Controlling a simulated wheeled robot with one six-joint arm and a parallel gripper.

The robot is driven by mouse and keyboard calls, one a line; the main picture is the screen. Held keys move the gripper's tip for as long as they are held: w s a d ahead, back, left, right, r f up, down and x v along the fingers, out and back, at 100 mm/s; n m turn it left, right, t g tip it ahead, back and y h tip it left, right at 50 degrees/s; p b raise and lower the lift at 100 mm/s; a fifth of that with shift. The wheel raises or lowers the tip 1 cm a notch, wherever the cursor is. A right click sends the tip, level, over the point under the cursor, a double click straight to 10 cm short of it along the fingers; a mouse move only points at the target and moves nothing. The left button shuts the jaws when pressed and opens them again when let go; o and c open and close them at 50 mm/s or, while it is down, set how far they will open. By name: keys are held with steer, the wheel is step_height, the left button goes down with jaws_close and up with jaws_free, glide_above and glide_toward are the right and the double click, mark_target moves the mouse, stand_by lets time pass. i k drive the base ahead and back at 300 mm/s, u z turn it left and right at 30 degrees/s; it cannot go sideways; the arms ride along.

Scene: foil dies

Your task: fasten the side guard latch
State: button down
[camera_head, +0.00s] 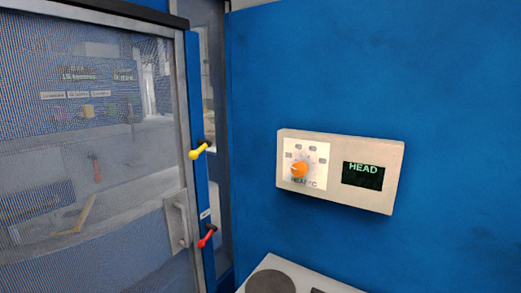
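The side guard (90,170) is a see-through mesh door in a grey frame at the left of the head view. A grey pull handle (178,222) is on its right edge. On the blue post beside it are a small yellow-handled lever (200,149) and, lower, a red-handled lever (208,237). Both tilt up to the right. A small pale label is just above the red lever. I cannot tell which lever is the latch, or whether it is fastened. My gripper is not in view.
A beige control box (340,171) with an orange dial (299,170) and a dark display reading HEAD (362,175) is on the blue wall (440,90). A pale panel with a dark round part (270,283) juts in at the bottom. Machine parts show dimly behind the mesh.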

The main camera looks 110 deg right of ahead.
mark_target(193, 155)
steer(key=z, duration=3.35)
steer(key=k, duration=0.55)
steer(key=u, duration=0.4)
steer(key=i, duration=1)
steer(key=z, duration=0.15)
